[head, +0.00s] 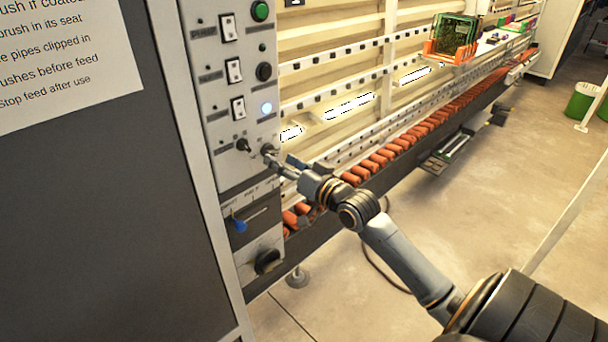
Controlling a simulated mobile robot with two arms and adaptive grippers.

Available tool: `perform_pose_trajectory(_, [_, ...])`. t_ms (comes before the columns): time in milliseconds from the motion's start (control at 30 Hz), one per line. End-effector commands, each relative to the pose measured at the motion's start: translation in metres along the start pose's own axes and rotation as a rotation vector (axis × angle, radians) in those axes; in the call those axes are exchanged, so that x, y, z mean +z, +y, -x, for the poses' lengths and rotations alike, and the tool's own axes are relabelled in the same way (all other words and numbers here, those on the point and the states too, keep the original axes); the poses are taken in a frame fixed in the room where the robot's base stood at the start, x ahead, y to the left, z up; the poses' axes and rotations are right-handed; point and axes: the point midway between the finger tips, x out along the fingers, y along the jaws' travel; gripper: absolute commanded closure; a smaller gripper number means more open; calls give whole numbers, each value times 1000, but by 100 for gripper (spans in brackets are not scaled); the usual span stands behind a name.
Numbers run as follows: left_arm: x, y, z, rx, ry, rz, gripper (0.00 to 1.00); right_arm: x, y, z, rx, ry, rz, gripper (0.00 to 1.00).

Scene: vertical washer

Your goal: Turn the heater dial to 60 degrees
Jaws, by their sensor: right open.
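A grey control panel (208,110) stands upright left of centre in the head view. Two small knobs sit low on its upper part: a dark left knob (243,146) and a right knob (267,149) beside my right gripper. A larger black dial (267,261) is near the panel's foot. The labels are too small to read, so I cannot tell which is the heater dial. My right gripper (278,163) is open, with its fingertips at the right small knob. I cannot tell whether they touch it. My left gripper is not in view.
Rocker switches (227,28), a green button (260,11) and a lit white button (266,109) are higher on the panel. A blue-handled lever (239,226) is below the knobs. A long conveyor with orange rollers (430,120) runs back right. The floor (480,210) at right is mostly clear.

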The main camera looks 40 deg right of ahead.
Motion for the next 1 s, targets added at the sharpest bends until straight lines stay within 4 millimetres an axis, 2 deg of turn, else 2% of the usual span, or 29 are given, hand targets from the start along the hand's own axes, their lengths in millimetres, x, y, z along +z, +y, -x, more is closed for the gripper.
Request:
perform_pose_trajectory(200, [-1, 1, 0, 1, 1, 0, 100, 2, 0, 41, 1, -4, 1, 42])
perform_pose_trajectory(500, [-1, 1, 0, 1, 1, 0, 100, 1, 0, 80, 1, -3, 0, 42])
perform_pose_trajectory(700, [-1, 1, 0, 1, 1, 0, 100, 1, 0, 89, 0, -2, -1, 42])
perform_pose_trajectory(1000, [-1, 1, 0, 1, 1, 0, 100, 0, 0, 89, 0, -1, -1, 42])
